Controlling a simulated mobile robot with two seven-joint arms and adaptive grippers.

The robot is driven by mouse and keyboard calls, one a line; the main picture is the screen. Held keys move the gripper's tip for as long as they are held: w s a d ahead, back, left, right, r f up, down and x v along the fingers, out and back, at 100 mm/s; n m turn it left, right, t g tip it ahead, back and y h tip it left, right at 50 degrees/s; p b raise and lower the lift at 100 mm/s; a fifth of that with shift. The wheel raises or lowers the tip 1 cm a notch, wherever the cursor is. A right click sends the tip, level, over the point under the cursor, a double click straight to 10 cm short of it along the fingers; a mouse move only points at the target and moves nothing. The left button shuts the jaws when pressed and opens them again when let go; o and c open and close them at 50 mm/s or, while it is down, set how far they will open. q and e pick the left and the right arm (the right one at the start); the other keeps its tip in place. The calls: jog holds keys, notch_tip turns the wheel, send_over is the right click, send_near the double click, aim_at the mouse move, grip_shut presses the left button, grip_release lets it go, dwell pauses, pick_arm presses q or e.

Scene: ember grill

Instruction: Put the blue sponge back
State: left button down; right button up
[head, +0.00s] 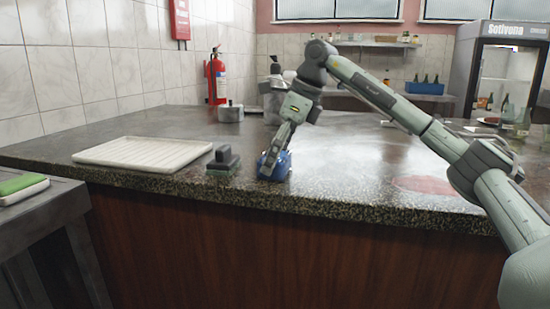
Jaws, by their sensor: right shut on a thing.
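The blue sponge (275,167) is at the front edge of the dark speckled counter, near its middle. My right gripper (270,158) points down at it and is shut on it. Part of the sponge is hidden behind the fingers. The sponge looks to be on or just above the counter; I cannot tell which. My left gripper does not show.
A white ribbed tray (143,141) lies left on the counter (330,190). A dark grey block with a handle (223,160) stands just left of the sponge. Behind are a metal container (230,113) and a dark-topped bottle (275,75). The counter to the right is mostly clear.

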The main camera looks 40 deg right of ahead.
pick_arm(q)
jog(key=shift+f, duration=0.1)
pick_arm(e)
jog(key=shift+f, duration=0.2)
jog(key=o, duration=1)
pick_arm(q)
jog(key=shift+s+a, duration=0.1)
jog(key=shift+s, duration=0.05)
pick_arm(e)
jog(key=shift+r, duration=0.1)
jog(key=shift+r, duration=0.3)
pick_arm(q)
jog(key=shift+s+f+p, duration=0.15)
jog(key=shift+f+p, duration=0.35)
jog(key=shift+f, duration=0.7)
pick_arm(e)
jog(key=shift+v, duration=5.85)
